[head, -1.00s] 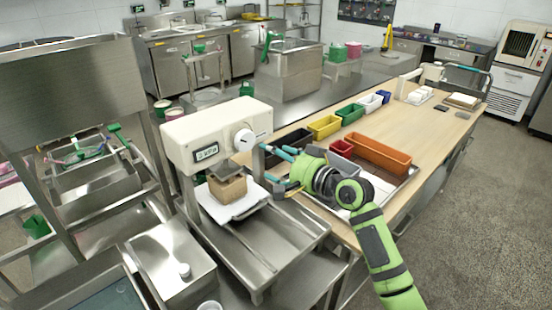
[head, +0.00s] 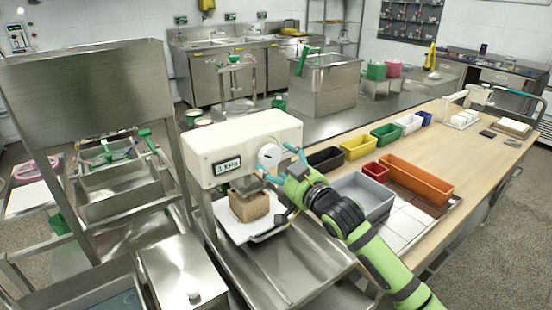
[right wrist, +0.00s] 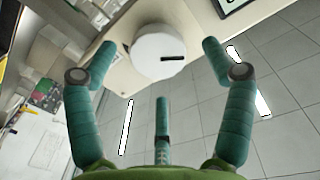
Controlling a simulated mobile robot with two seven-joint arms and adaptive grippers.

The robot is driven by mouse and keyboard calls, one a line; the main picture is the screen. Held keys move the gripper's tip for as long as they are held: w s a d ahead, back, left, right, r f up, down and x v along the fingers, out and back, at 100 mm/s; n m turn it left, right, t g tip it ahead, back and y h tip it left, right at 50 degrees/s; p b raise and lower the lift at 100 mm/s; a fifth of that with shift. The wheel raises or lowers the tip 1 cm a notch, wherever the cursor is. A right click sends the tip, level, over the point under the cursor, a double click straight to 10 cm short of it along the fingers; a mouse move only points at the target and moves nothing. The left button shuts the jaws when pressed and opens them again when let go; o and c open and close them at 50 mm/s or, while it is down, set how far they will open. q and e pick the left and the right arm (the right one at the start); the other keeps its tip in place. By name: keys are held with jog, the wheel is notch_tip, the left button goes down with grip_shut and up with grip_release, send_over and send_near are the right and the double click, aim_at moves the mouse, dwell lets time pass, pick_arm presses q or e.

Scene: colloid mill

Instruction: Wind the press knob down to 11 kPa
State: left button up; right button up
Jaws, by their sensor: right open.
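The press has a cream housing (head: 215,141) with a small display (head: 227,165) whose reading, in kPa, is too small to be sure of. The round white press knob (head: 270,155) is on its front. A tan block (head: 249,205) sits under the press plate on a white board. My right gripper (head: 277,158) is open at the knob, coming from the lower right. In the right wrist view, the knob (right wrist: 158,55) with its dark mark lies between the spread teal fingers, with a gap on both sides. My left gripper is out of view.
A wooden table (head: 460,150) to the right carries yellow (head: 358,147), green, red and black bins, a grey bin (head: 362,195) and an orange bin (head: 415,180) close to my right arm. A steel tray (head: 290,270) lies below the press.

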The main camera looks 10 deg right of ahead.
jog(key=shift+x, duration=0.8)
jog(key=shift+w, duration=0.2)
jog(key=c, duration=1.2)
jog(key=shift+o, duration=0.2)
jog(key=shift+n+p, duration=0.45)
jog(key=shift+n, duration=0.05)
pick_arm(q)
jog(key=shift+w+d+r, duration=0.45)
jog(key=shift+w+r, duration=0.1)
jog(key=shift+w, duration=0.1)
pick_arm(e)
jog(key=o, duration=1.1)
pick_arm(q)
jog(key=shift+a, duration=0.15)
pick_arm(e)
jog(key=shift+o, duration=0.3)
jog(key=shift+f, duration=0.1)
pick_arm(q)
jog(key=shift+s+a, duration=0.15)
pick_arm(e)
jog(key=shift+d, duration=0.1)
